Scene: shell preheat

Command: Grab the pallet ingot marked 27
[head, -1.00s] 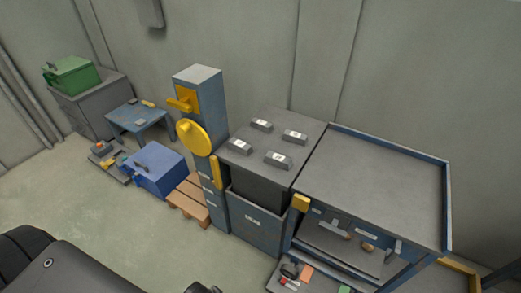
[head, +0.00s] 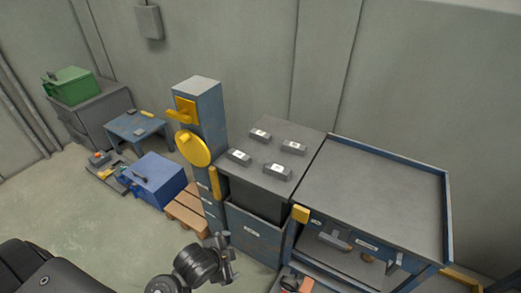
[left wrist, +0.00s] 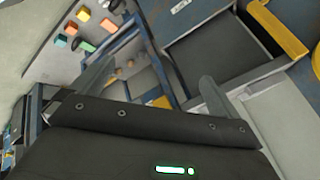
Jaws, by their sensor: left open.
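Several grey ingots with white labels lie apart on the dark top of the middle cabinet: a front left one (head: 239,156), a back left one (head: 260,135), a back right one (head: 293,146) and a front right one (head: 278,171). The label marks are too small to read, so I cannot tell which is 27. My left gripper (head: 222,260) is low in front of the cabinet, well below the ingots. In the left wrist view its fingers (left wrist: 155,82) are apart with nothing between them. No ingot shows in that view. My right gripper is not seen.
A blue post with a yellow disc (head: 193,148) stands left of the ingots. A raised-rim workbench (head: 385,185) adjoins on the right. An open bin front (head: 255,235) is below the ingots. A wooden pallet (head: 186,212) and blue box (head: 155,176) stand left.

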